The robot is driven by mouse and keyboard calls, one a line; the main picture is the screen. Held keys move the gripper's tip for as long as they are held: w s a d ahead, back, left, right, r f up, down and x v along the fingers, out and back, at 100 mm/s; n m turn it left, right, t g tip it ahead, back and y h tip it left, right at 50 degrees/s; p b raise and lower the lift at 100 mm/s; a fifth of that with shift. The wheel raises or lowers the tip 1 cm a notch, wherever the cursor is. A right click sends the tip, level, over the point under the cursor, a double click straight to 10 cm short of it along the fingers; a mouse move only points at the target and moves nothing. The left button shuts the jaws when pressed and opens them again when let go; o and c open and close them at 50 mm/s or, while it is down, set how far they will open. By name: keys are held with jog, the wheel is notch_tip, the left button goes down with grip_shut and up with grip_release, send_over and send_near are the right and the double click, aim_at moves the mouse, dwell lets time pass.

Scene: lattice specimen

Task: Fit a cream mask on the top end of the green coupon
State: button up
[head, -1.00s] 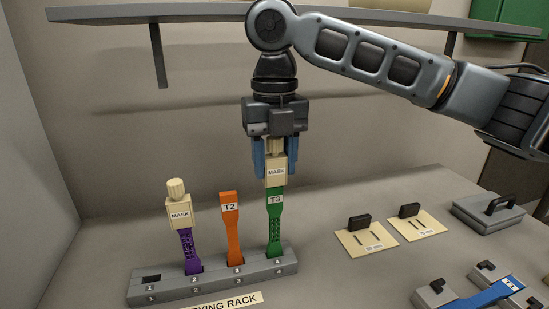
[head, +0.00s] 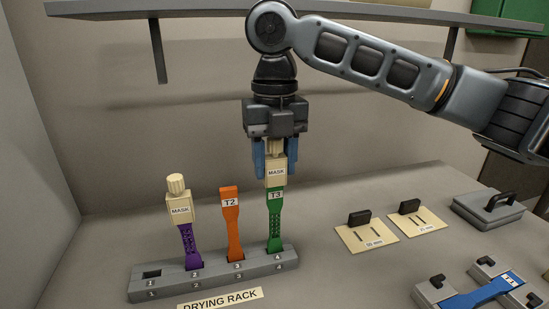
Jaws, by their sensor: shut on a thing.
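The green coupon (head: 275,228), labelled T3, stands upright in slot 4 of the drying rack (head: 213,281). A cream mask (head: 276,181) sits at its top end, in line with it, and covers the tip above the T3 label. My gripper (head: 274,158) points down from above and is shut on the mask's upper knob, with blue fingers on either side. How deep the coupon sits inside the mask is hidden.
A purple coupon (head: 190,246) with its own cream mask (head: 179,205) stands in slot 2. A bare orange coupon (head: 232,225), T2, stands in slot 3, close left of my gripper. Slot 1 is empty. Gauge plates (head: 366,238) and a blue coupon (head: 493,293) lie right.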

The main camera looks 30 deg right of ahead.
aim_at(274, 181)
jog(key=shift+f, duration=0.6)
jog(key=shift+f+b, duration=0.35)
jog(key=shift+f, duration=0.4)
jog(key=shift+f, duration=0.35)
jog(key=shift+f+b, duration=0.45)
jog(key=shift+f, duration=0.2)
jog(key=o, duration=1.5)
jog(key=shift+r, duration=0.1)
